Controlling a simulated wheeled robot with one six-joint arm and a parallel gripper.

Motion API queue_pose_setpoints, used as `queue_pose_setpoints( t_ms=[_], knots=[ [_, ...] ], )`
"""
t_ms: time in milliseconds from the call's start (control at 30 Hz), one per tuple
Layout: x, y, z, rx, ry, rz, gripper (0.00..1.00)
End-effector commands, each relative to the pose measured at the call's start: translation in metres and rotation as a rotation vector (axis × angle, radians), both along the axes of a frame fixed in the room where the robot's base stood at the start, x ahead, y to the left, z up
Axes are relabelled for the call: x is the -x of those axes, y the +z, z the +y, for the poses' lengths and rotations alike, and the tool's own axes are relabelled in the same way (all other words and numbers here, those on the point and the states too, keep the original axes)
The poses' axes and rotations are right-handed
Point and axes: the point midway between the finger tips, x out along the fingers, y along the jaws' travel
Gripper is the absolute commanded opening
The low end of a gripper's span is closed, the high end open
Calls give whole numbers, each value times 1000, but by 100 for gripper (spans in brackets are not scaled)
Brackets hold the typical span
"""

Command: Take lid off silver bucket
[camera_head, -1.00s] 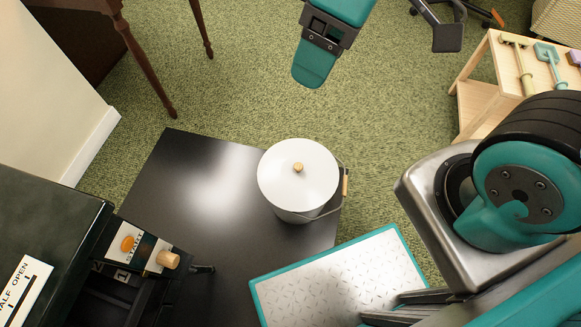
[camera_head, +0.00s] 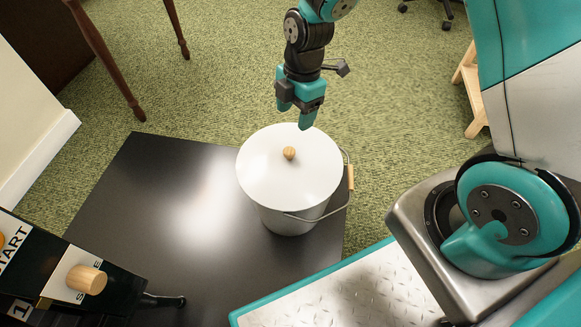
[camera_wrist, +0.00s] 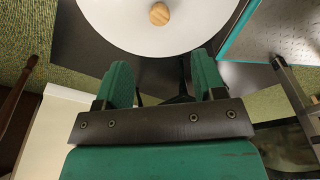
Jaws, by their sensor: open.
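The silver bucket (camera_head: 288,217) stands upright on a black floor panel, its wire handle with a wooden grip hanging at its right side. Its white round lid (camera_head: 263,172) sits on top, with a small wooden knob (camera_head: 289,153) at the centre. My gripper (camera_head: 296,112) is open and empty, and appears above the far edge of the lid in the head view. In the wrist view the lid (camera_wrist: 115,22) and knob (camera_wrist: 159,13) lie at the top, beyond the two green fingers of my gripper (camera_wrist: 163,80). The gripper is apart from the knob.
The black panel (camera_head: 150,210) has bare room left of the bucket. A black machine with a wooden knob (camera_head: 86,279) is at lower left. Brown table legs (camera_head: 105,60) stand at upper left, and a light wooden stand (camera_head: 473,95) at right. Green carpet (camera_head: 220,60) is open behind.

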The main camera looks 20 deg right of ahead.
Motion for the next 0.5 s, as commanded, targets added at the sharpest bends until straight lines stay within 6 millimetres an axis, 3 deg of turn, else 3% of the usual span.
queue_pose_setpoints(
  t_ms=[33,200,333,500],
  knots=[
    [1,-20,2,1,0,3,63],
    [3,-57,7,1,-2,3,63],
    [3,-72,10,0,-2,1,63],
    [3,-79,11,0,-2,1,63]
  ],
)
